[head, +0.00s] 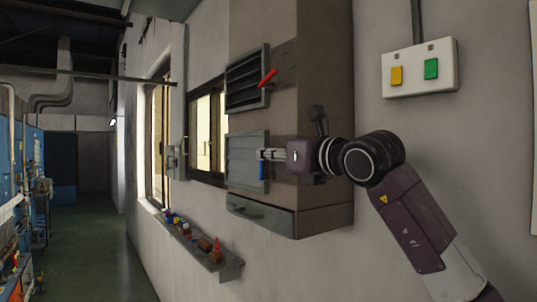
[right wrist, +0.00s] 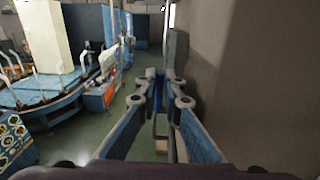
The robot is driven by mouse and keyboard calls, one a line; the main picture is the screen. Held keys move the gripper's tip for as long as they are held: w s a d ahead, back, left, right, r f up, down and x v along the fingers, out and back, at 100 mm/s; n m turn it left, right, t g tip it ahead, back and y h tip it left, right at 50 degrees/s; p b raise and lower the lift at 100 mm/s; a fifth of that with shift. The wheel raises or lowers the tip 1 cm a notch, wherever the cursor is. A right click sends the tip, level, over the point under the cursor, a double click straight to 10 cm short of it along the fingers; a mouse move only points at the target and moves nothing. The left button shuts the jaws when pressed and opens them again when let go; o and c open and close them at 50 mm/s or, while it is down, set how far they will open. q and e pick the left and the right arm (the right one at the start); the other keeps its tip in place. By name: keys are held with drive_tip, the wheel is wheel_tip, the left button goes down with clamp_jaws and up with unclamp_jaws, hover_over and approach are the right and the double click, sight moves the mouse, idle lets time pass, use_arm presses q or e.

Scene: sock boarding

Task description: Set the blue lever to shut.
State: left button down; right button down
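The blue lever (head: 262,170) is on the lower grey louvred vent (head: 242,160) of the wall cabinet. Its visible part hangs straight down; its upper part is hidden behind my right gripper. My right gripper (head: 266,154) is level with the top of the lever, at or against it; contact cannot be made out. In the right wrist view, the fingertips (right wrist: 160,78) are close together, with a small blue patch around them. I cannot tell whether the lever is between them. My left gripper is in neither view.
A red lever (head: 268,77) slants up on the upper vent (head: 247,82). A drawer (head: 262,215) is under the lower vent. A ledge (head: 228,268) with small items sticks out of the wall below. A switch box (head: 420,69) with yellow and green buttons hangs at the right.

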drive_tip(key=p, duration=0.1)
drive_tip(key=g+p, duration=0.1)
drive_tip(key=p, duration=0.1)
drive_tip(key=shift+w+a+r+h, duration=0.15)
drive_tip(key=shift+w+r+h, duration=0.1)
drive_tip(key=shift+h, duration=0.15)
drive_tip(key=c, duration=2.4)
unclamp_jaws()
drive_tip(key=v, duration=1.2)
